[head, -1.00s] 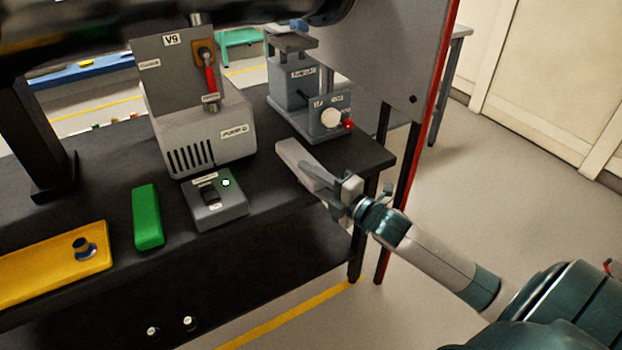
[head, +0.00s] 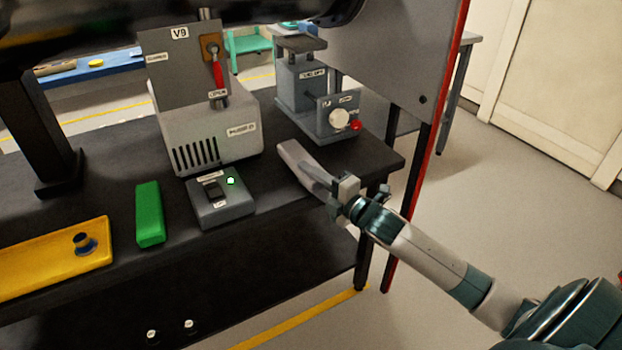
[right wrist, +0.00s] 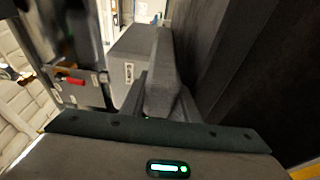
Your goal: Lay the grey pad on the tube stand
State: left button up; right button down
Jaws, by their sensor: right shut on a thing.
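The grey pad (head: 300,165) is a long, flat-sided bar. My right gripper (head: 343,196) is shut on its near end and holds it over the right end of the black bench. In the right wrist view the pad (right wrist: 161,72) runs away from between the fingers. A blue-grey stand (head: 299,86) with a flat dark top plate (head: 301,43) stands at the back right of the bench; I take it for the tube stand. The plate looks bare, and the pad is apart from it, nearer me. My left gripper is not in view.
A white knob (head: 339,119) and red button are on the stand's front. The grey pump box (head: 213,135), a small switch box (head: 221,198), a green block (head: 149,214) and a yellow tray (head: 40,268) occupy the bench. A grey panel (head: 385,55) rises right of the stand.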

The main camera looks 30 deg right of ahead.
jog(key=shift+f, duration=0.85)
jog(key=c, duration=1.4)
grip_release()
jog(key=shift+f, duration=0.15)
jog(key=shift+s+f, duration=0.1)
jog(key=shift+s, duration=0.05)
jog(key=shift+s+f, duration=0.1)
jog(key=shift+s, duration=0.05)
jog(key=shift+o, duration=0.6)
jog(key=r+v, duration=0.2)
jog(key=v, duration=1.4)
jog(key=shift+s+d, duration=0.3)
jog(key=shift+r, duration=0.15)
